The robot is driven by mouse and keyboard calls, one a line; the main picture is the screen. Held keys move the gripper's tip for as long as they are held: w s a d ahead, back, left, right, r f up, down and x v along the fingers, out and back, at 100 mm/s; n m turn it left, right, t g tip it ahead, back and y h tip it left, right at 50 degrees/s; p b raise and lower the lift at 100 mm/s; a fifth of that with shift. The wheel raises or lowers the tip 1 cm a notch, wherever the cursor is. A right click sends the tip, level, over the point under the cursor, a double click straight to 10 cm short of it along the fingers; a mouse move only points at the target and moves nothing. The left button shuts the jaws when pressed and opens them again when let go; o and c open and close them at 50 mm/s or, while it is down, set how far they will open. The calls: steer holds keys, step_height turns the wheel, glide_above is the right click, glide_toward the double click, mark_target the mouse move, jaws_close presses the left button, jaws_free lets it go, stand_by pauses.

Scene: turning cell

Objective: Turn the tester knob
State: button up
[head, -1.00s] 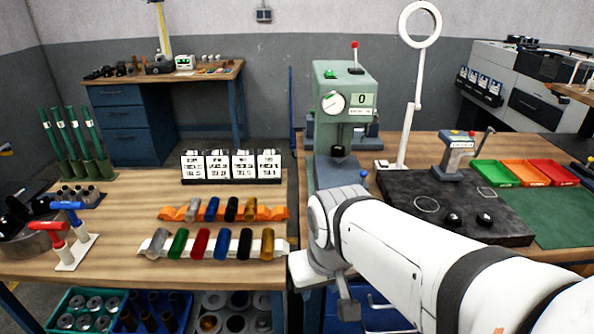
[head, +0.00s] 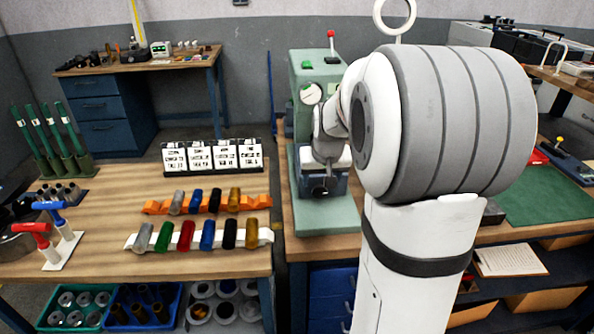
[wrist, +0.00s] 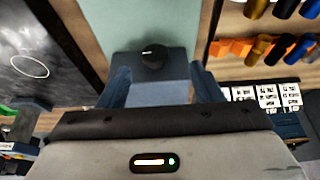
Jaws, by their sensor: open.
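The green tester (head: 305,72) stands on the right-hand bench, with a white dial (head: 311,94) on its front; my arm covers much of its front and right side. In the wrist view a black round knob (wrist: 154,57) with a short white mark appears in front of a blue-grey block (wrist: 158,92). My gripper (wrist: 160,72) is open, its two fingers apart on the left and right of the picture. The knob lies between the lines of the fingers, near their tips; I see no contact.
The left bench holds a white rack (head: 200,240) and an orange rack (head: 262,202) of coloured rolls, with a black card stand (head: 212,157) behind. A ring lamp (head: 410,20) stands behind my arm. A green mat (head: 550,195) lies at right.

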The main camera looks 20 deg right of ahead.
mark_target(321, 190)
steer(key=x, duration=0.5)
steer(key=d+p+x, duration=0.1)
steer(key=x, duration=0.2)
steer(key=shift+w, duration=0.45)
steer(key=shift+d, duration=0.1)
steer(key=c, duration=0.9)
